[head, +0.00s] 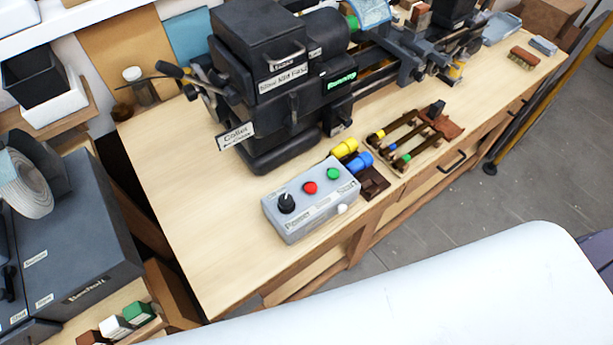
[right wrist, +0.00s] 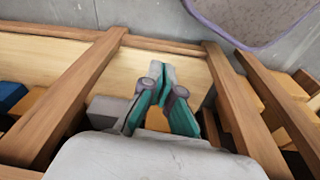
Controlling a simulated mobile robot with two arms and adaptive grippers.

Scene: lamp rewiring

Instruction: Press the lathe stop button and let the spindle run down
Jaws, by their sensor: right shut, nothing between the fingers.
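A grey control box (head: 315,201) sits on the workbench in front of the lathe in the head view. Its top carries a red button (head: 310,188), a green button (head: 333,174) and a black knob (head: 287,203). The black lathe (head: 268,95) stands behind it; one still picture does not show whether its spindle turns. My right gripper (right wrist: 161,82) shows only in the right wrist view, shut and empty, among wooden beams and away from any visible button. My left gripper is in neither view.
Yellow and blue pieces (head: 361,161) lie right of the box, beside a wooden rack of tools (head: 407,138). The bench top (head: 190,190) left of the box is clear. A grey machine (head: 65,235) stands at the left.

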